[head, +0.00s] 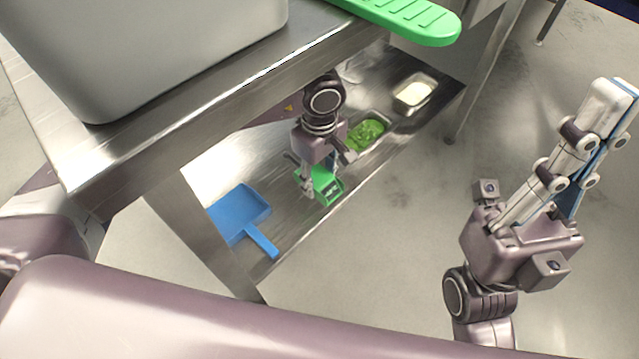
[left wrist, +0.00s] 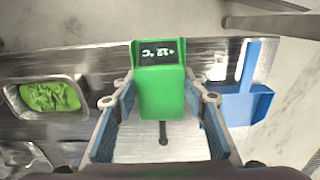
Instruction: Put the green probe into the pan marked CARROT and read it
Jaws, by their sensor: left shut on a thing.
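The green probe (left wrist: 160,95) is held upright between the fingers of my left gripper (left wrist: 160,125). Its display faces the left wrist camera and seems to read +12 °C; a dark stem end shows below the body. In the head view, my left gripper (head: 320,182) is shut on the probe (head: 328,190) over the lower steel shelf, near its front edge. A small orange patch shows beside my left arm; I cannot tell what it is. No CARROT marking is readable. My right gripper (head: 612,92) is raised at the right, fingers together, empty.
A pan with green food (head: 384,121) and a pan with pale food (head: 400,104) sit on the shelf (head: 290,240). A blue scoop (head: 238,212) lies at its near end. The upper table (head: 140,140) overhangs, bearing a grey bin (head: 170,60) and a green slotted tool (head: 425,22).

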